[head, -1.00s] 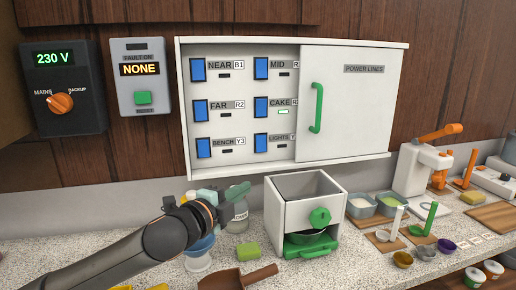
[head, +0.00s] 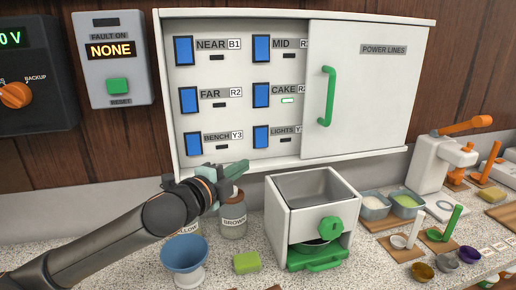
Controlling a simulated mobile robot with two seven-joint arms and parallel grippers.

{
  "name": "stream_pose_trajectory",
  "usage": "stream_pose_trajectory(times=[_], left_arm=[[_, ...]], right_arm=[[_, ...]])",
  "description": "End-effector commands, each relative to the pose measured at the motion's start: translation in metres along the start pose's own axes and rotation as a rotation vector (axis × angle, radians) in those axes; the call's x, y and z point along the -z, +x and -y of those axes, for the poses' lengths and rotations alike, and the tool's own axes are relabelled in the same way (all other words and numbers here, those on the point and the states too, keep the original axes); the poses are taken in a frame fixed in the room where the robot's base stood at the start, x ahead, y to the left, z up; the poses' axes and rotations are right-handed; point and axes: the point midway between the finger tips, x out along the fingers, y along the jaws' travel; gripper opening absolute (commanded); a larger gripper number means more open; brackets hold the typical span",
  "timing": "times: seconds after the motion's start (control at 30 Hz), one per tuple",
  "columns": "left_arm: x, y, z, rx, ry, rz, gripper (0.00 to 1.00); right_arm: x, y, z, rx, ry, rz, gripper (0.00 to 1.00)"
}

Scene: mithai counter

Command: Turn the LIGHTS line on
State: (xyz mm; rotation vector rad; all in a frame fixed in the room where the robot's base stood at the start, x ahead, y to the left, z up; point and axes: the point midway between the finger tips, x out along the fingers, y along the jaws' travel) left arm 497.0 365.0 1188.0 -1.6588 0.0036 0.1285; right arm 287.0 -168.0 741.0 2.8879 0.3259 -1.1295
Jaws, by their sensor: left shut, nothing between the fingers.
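The white POWER LINES cabinet (head: 430,50) hangs on the wall, its sliding door (head: 370,105) with a green handle (head: 327,96) covering the right half. The blue LIGHTS switch (head: 261,137) is in the bottom row of the second column, beside the door's left edge; its indicator (head: 286,142) is dark. The door's edge cuts off the tag beside it. The CAKE indicator (head: 287,101) above is lit green. My left gripper (head: 237,168) is shut and empty, just below the cabinet's lower edge and below the LIGHTS switch. My right gripper is not in view.
A white box with a green knob (head: 331,224) stands on the counter below the cabinet. The fault panel (head: 118,60) reads NONE.

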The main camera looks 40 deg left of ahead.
Motion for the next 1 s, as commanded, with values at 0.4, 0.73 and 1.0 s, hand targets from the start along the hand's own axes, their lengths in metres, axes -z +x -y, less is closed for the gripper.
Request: stream_pose_trajectory(times=[0.4, 0.73, 1.0], left_arm=[[-0.001, 0.008, 0.002, 0.001, -0.003, 0.002, 0.00], [0.000, 0.048, 0.004, 0.003, -0.004, 0.001, 0.00], [0.000, 0.092, 0.003, 0.002, -0.006, 0.001, 0.00]], right_arm=[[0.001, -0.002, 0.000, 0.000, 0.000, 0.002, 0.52], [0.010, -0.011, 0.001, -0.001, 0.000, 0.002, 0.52], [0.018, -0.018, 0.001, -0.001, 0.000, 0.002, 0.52]])
